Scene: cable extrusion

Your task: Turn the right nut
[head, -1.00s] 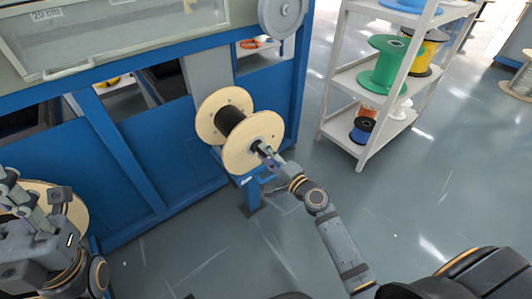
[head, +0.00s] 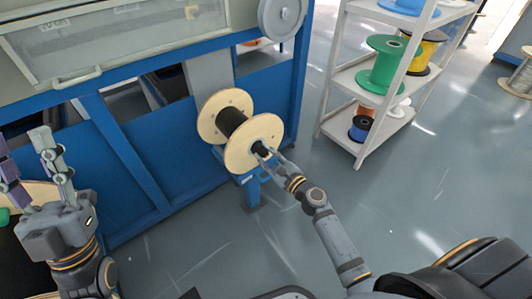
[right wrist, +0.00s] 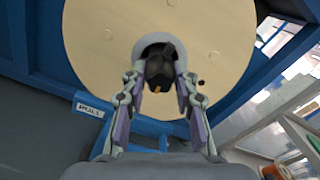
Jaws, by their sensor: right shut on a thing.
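The right nut is a dark knob (head: 261,148) on the front end of the spool's axle; it also shows in the right wrist view (right wrist: 160,66). It sits at the centre of a wooden spool (head: 250,130) wound with black cable. My right gripper (head: 264,153) reaches it from the lower right. In the right wrist view my right gripper (right wrist: 160,78) has one finger on each side of the nut, shut on it. My left gripper (head: 22,142) is at the lower left, its fingers apart, pointing up and empty.
A blue machine frame (head: 120,150) fills the left and back. A white shelf rack (head: 345,130) with coloured spools, including a green spool (head: 383,62), stands at the right. The grey floor (head: 430,190) between is clear. A labelled blue beam (right wrist: 90,108) runs beside the spool.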

